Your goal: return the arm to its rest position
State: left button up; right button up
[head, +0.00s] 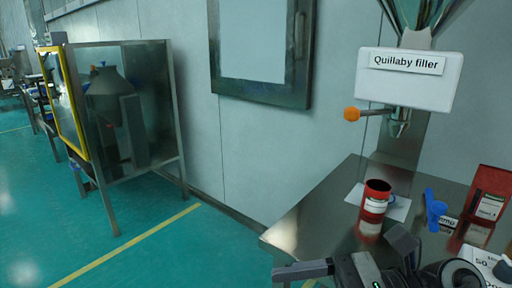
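One gripper of mine (350,256), which I take to be my right, is at the bottom edge over the near part of the steel table (305,222). Its arm comes in from the lower right. Its two dark fingers stand wide apart, with nothing seen between them. The lower part of the gripper is cut off by the frame. My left gripper is not in view.
A red can (376,196) stands on a white sheet (399,209) below the Quillaby filler (410,80). A blue scoop (435,210), a red box (487,195) and a white device (486,262) are at the right. A glass-sided cabinet (125,105) stands left; green floor is clear between.

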jog(key=w+d+r+m+t+y, duration=0.1)
jog(key=w+m+t, duration=0.2)
jog(key=m+t, duration=0.6)
jog(key=w+d+m+t+y, duration=0.1)
jog(key=w+m+t, duration=0.25)
jog(key=m, duration=0.85)
jog(key=w+d+f+m+t+h, duration=0.1)
jog(key=d+f+m+t+h, duration=0.2)
jog(key=f+m+h, duration=0.5)
jog(key=w+d+f+m+t+h, duration=0.1)
jog(key=d+f+m+t+h, duration=0.2)
jog(key=m, duration=0.9)
jog(key=s+f+m+g+h, duration=0.2)
jog(key=s+f+m+g, duration=0.1)
jog(key=f+m, duration=0.3)
jog(key=s+f+m+g+h, duration=0.2)
jog(key=s+f+m+g, duration=0.2)
jog(key=f, duration=0.6)
jog(key=s+m, duration=0.2)
jog(key=shift+s+f+h+p, duration=0.15)
jog(key=shift+s+h+p, duration=0.15)
